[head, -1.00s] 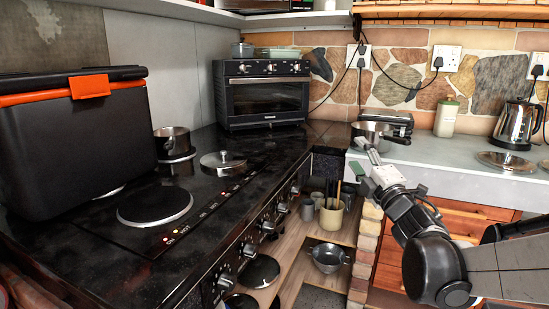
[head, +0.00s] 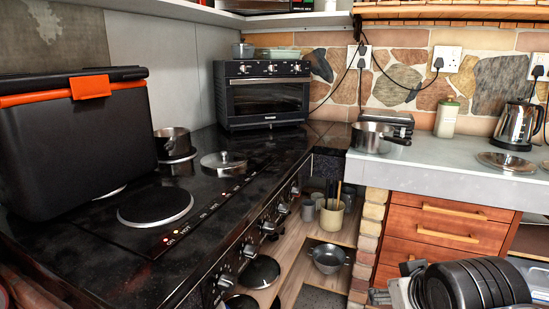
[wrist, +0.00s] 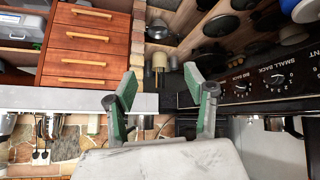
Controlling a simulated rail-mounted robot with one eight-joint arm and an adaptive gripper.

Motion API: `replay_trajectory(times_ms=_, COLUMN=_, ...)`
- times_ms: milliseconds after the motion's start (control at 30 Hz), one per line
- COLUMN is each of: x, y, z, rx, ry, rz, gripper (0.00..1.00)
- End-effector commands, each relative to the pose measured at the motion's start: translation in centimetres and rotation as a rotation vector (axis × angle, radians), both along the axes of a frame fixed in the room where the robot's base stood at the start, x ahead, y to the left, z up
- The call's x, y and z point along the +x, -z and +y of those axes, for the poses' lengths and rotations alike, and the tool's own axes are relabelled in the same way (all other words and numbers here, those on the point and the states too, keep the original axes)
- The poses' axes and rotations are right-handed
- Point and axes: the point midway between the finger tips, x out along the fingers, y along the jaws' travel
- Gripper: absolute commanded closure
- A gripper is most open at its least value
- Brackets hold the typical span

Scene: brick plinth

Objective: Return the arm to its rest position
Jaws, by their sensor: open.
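My gripper (wrist: 161,88) shows in the wrist view, its two green-and-grey fingers spread apart with nothing between them. Its pale palm fills the bottom of that view. In the head view now, my gripper and arm are out of sight. The wrist view is turned about, with the counter edge (wrist: 60,99) below the wooden drawers (wrist: 88,50).
In the head view, a steel pot (head: 371,137) stands on the right counter (head: 440,165) near its left end. A cooker (head: 110,225) and a black cool box (head: 75,150) are at left. Dark round plates (head: 470,287) stand at lower right. Floor holds a colander (head: 328,258).

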Motion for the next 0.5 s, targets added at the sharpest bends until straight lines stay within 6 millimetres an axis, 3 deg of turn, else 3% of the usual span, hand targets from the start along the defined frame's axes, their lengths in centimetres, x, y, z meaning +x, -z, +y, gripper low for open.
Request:
replay_trajectory(times_ms=167, x=-4.6, y=2.3, z=2.1, rx=0.128, ry=0.036, rz=0.134, gripper=0.51)
replay_trajectory(times_ms=200, x=-4.3, y=1.0, z=2.0, rx=0.122, ry=0.036, rz=0.126, gripper=0.51)
replay_trajectory(times_ms=500, x=-4.1, y=-4.1, z=1.9, rx=0.117, ry=0.034, rz=0.122, gripper=0.51)
